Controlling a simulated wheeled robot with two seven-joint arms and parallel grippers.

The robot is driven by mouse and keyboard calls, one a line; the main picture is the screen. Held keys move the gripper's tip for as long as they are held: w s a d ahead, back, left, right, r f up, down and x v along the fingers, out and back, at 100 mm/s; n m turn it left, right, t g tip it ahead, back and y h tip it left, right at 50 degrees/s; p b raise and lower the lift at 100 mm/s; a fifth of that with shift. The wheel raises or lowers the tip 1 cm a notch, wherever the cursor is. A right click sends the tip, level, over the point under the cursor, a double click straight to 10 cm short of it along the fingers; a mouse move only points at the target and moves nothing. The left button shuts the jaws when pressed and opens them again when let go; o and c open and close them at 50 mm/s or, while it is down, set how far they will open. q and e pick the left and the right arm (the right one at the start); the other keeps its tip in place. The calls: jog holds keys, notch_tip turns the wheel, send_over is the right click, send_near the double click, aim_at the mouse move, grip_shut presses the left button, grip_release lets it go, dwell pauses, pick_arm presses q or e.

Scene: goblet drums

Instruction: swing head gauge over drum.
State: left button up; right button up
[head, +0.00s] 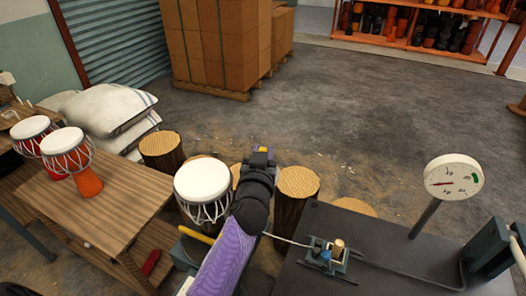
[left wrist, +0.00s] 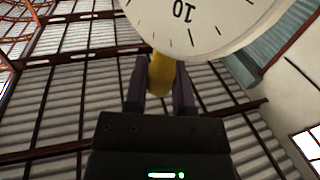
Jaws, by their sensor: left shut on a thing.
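The drum (head: 203,181) with a white head and white lacing stands upright, just left of my left gripper (head: 262,157) in the head view. The left wrist view shows this gripper (left wrist: 160,85) shut on a yellow handle (left wrist: 161,75). A white gauge dial (left wrist: 205,22) with black marks and "10" fills the top of that view, close beyond the fingers; its upper part is cut off. In the head view, a round gauge (head: 453,177) with a red pointer and a green zone stands on a post. I cannot tell whether both are one gauge. My right gripper is not in view.
A dark bench (head: 330,225) at front right carries a small block fixture (head: 327,256) and a cable. Wood stumps (head: 297,182) stand around the drum. A wooden table (head: 110,200) with two red-orange drums (head: 68,150) is at left.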

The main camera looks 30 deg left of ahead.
pick_arm(q)
grip_shut()
dwell(1.0)
